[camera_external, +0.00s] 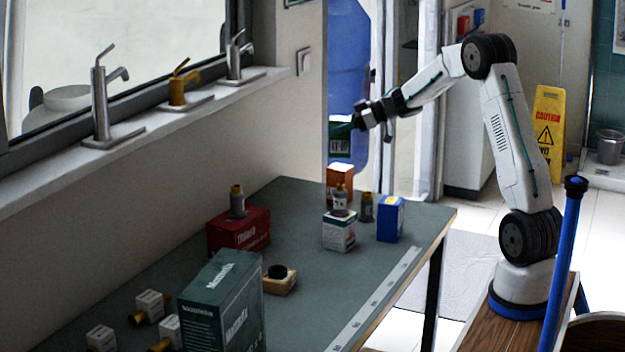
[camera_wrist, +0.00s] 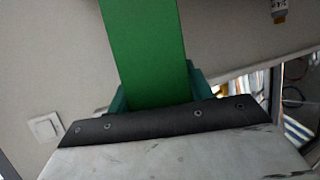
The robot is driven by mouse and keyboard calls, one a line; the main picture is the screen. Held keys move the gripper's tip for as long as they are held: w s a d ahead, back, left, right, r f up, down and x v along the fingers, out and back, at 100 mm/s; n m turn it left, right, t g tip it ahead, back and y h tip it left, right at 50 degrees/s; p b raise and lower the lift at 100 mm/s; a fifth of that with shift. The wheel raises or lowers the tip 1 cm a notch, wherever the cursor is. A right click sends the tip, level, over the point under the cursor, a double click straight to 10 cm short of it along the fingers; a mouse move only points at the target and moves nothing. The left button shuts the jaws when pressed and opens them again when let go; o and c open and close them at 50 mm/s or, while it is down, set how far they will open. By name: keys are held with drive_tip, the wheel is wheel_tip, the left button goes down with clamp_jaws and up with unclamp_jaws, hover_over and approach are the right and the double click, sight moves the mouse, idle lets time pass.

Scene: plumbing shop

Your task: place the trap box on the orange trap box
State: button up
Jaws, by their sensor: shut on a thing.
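My gripper (camera_external: 354,122) is shut on a green box (camera_external: 340,140), the trap box, and holds it in the air above the far end of the workbench. In the wrist view the green box (camera_wrist: 145,50) rises from between the teal fingers (camera_wrist: 158,92). In the external view the green box appears just above the orange one, with a small gap. I cannot tell whether they line up in depth.
A red box (camera_external: 238,233) and tall green box (camera_external: 222,305) stand nearer. The bench's right strip (camera_external: 375,300) is clear.

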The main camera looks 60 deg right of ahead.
sight(340, 138)
drive_tip(key=shift+f, duration=1.65)
drive_tip(key=shift+f, duration=0.1)
drive_tip(key=o, duration=1.1)
drive_tip(key=shift+f, duration=0.1)
